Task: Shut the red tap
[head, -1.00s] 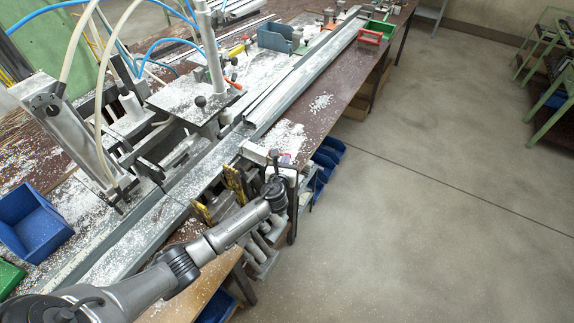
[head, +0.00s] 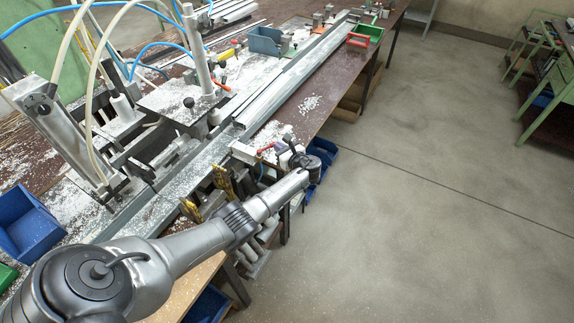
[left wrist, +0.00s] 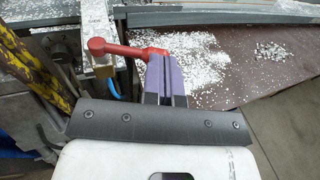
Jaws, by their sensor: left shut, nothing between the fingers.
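The red tap (left wrist: 125,50) shows in the left wrist view as a red lever with a round knob at its left end, beside a pale metal block. It lies roughly sideways there, and the fingers overlap its right end. In the head view the red tap (head: 265,149) is a small red bar at the bench's near edge. My left gripper (left wrist: 165,62) has purple fingers, shut with nothing between them, at the lever's right end. I cannot tell whether they touch it. In the head view the left gripper (head: 287,149) is small and dark beside the tap. My right gripper is not in view.
A blue hose (left wrist: 112,82) hangs below the tap. Yellow clamps (head: 222,180) stand left of my arm. White chips (left wrist: 195,60) litter the brown bench top. Blue bins (head: 322,150) hang at the bench side, with open floor to the right.

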